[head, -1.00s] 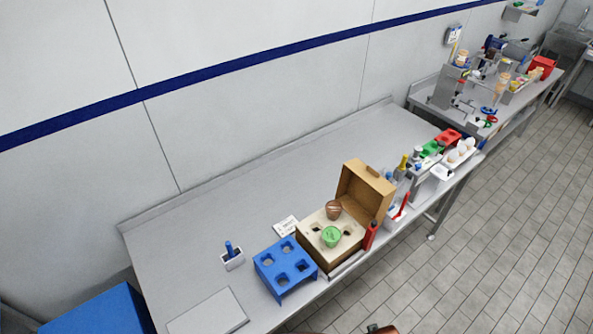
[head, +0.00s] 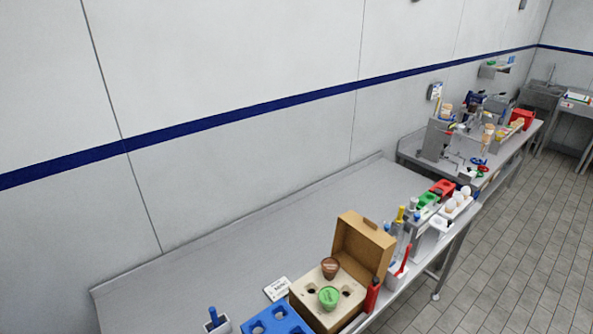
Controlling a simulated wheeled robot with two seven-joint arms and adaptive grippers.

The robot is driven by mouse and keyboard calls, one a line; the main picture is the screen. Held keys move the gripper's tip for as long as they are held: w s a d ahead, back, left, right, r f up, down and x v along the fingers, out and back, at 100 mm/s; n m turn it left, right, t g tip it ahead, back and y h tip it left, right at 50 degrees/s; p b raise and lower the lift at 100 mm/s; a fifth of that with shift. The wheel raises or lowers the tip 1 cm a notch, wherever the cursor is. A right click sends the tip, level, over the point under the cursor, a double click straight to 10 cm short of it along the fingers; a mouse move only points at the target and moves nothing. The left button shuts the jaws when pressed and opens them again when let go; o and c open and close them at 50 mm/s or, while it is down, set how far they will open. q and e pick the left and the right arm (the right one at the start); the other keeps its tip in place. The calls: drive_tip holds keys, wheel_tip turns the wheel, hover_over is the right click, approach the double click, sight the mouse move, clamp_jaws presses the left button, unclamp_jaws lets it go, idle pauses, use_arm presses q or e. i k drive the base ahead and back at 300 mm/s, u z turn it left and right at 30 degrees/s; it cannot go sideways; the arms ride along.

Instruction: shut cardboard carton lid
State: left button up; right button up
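The cardboard carton (head: 310,306) stands on the steel table near its front edge, at the lower middle of the head view. Its brown lid (head: 362,246) stands open and upright on the carton's right side. A cream insert (head: 346,283) with round holes fills the carton. A brown cup (head: 330,267) and a green-topped cup (head: 328,298) sit in the insert, and the other visible holes are empty. Neither of my grippers shows in the head view.
A blue holed rack (head: 268,322) stands left of the carton, cut by the frame. A white card (head: 278,288) lies behind it. Bare table (head: 220,265) lies behind the carton.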

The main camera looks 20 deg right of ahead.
sight(362, 248)
drive_tip(key=k, duration=0.5)
drive_tip(key=z, duration=2.1)
drive_tip(key=i, duration=1.4)
drive_tip(key=u, duration=2.2)
